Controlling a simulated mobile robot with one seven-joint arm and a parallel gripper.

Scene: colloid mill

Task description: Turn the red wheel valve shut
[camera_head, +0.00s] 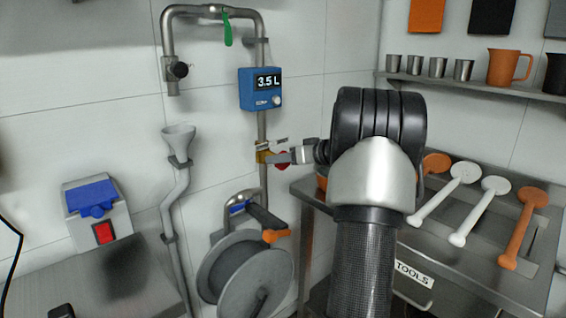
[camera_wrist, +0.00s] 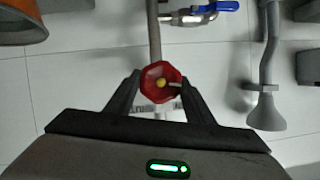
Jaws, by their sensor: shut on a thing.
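The red wheel valve (camera_wrist: 161,72) sits on a vertical wall pipe and faces the wrist camera, with a yellow hub at its centre. In the head view only a little of the red wheel (camera_head: 283,163) shows beside the brass valve body (camera_head: 264,156); my gripper hides the rest. My gripper (camera_wrist: 159,80) has one finger on each side of the wheel rim and is shut on it. In the head view my gripper (camera_head: 290,155) reaches the pipe from the right. How far the wheel is turned cannot be told.
A blue meter (camera_head: 260,89) reading 3.5 L is above the valve. A hose reel (camera_head: 245,270) is below it. A grey funnel (camera_head: 178,140) is to the left. A steel tool table (camera_head: 310,190) with ladles stands right. A blue-handled valve (camera_wrist: 215,8) shows in the wrist view.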

